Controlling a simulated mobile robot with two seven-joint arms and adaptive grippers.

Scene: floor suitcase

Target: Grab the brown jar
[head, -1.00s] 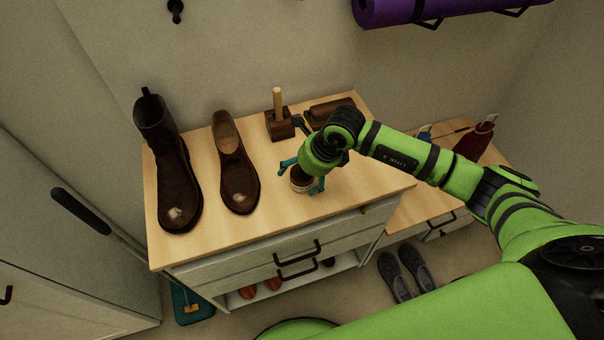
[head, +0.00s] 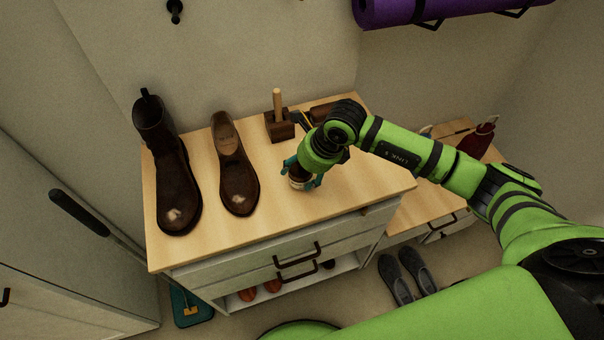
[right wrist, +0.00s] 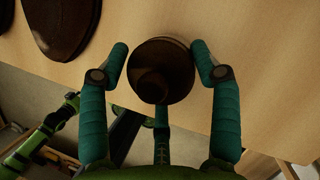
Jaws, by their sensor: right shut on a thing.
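The brown jar (head: 297,184) is on the wooden cabinet top, right of the brown shoes. Its dark round lid (right wrist: 162,70) shows from above in the right wrist view. My right gripper (head: 302,176) reaches down over the jar and is shut on it, with teal fingers on both sides of it. The same right gripper (right wrist: 160,66) shows in the right wrist view with a finger at each side of the jar. The arm hides part of the jar in the head view. My left gripper does not show in the head view.
A brown boot (head: 174,185) and a brown shoe (head: 236,175) stand left of the jar. A wooden block with an upright handle (head: 280,125) and a dark brush-like item (head: 325,110) are behind it. The cabinet top's front is clear.

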